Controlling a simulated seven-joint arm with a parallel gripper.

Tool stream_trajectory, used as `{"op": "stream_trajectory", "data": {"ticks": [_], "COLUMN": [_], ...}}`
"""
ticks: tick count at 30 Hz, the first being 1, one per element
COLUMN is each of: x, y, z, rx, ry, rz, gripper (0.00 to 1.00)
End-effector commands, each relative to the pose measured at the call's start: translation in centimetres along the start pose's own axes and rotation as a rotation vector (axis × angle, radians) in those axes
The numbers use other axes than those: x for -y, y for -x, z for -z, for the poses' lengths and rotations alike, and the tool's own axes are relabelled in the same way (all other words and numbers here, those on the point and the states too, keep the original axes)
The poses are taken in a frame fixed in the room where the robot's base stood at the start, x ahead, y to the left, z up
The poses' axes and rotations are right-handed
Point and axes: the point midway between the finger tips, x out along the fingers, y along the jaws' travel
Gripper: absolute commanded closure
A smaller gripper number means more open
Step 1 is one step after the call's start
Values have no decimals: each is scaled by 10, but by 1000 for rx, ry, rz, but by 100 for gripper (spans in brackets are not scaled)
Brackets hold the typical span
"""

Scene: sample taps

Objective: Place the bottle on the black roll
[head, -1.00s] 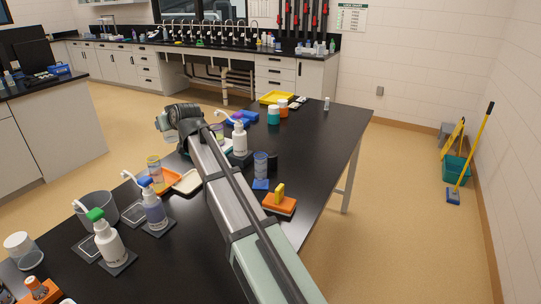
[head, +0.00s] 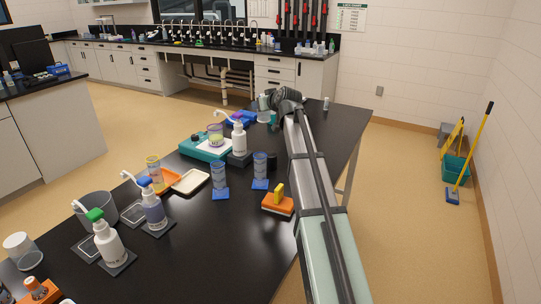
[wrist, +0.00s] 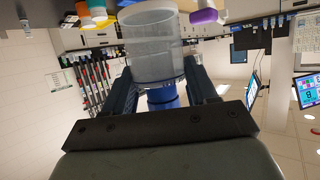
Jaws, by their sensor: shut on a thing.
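The bottle is a wide, translucent cylinder (wrist: 152,50) with a blue part (wrist: 163,97) at one end. In the wrist view it sits between the fingers of my gripper (wrist: 160,92), which is shut on it. In the head view the bottle (head: 264,112) shows pale at the end of my arm, over the far part of the black table. My gripper (head: 270,100) is partly hidden there by my own wrist. A short dark cylinder, likely the black roll (head: 272,163), stands beside a blue-based clear cylinder, nearer the camera than my gripper.
A white pump bottle (head: 239,138) and teal device (head: 203,148) stand left of my arm. Blue-based cylinders (head: 220,183), an orange block with a yellow handle (head: 278,201) and a cream tray (head: 190,182) stand nearer. The front middle of the table (head: 220,245) is bare.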

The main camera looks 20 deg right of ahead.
Motion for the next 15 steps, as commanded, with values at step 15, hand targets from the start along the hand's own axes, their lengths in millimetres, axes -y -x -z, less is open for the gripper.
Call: {"op": "stream_trajectory", "data": {"ticks": [15], "x": [-25], "y": [-12], "z": [-44], "rx": [-4], "ry": [-7], "rz": [-15], "gripper": [72]}}
